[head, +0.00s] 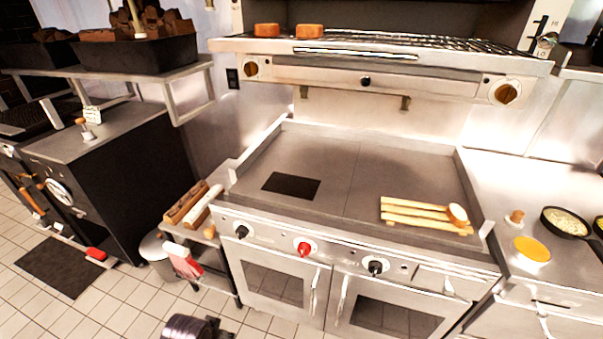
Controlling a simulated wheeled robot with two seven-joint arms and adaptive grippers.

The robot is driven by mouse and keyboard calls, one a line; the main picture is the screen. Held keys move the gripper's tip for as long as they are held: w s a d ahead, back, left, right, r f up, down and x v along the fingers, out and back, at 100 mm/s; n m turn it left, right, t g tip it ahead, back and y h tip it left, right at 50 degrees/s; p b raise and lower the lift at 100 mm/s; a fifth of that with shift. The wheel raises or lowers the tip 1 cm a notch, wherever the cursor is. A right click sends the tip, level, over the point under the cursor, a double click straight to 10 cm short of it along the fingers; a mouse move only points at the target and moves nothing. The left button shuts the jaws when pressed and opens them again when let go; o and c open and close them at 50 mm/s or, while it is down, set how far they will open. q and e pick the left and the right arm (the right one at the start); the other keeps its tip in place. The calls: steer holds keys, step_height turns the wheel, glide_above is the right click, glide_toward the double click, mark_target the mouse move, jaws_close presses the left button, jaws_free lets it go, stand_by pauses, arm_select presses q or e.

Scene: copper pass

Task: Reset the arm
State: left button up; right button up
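A dark, ribbed cylindrical part of my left arm shows at the bottom edge, left of centre. Joined to its right is a small black piece that looks like my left gripper (216,328), partly cut off by the picture edge. It is low over the tiled floor, in front of the range. Its fingers are too small and dark to tell open from shut, and I see nothing held. My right arm and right gripper are not in view.
A steel griddle range (330,170) fills the middle, with wooden slats (425,213) on its right side. A grill shelf (380,50) hangs above. A side shelf (190,205), a grey bin (155,250) and a black cabinet (110,170) stand left.

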arm_select(q)
steer(key=s+a+f+g, duration=0.1)
steer(key=s+f, duration=0.2)
steer(key=f, duration=1.1)
steer(key=s+a+f, duration=0.2)
steer(key=f, duration=1.3)
steer(key=s+a+f, duration=0.3)
steer(key=s+f, duration=0.5)
steer(key=s, duration=0.2)
steer(key=s+a+f+g, duration=0.1)
steer(key=s+a+f, duration=0.1)
steer(key=s+f, duration=0.5)
steer(key=s, duration=0.2)
steer(key=shift+s+a+f+m+y, duration=0.3)
steer(key=shift+s+a+f+y, duration=0.05)
steer(key=shift+a+f+y, duration=0.05)
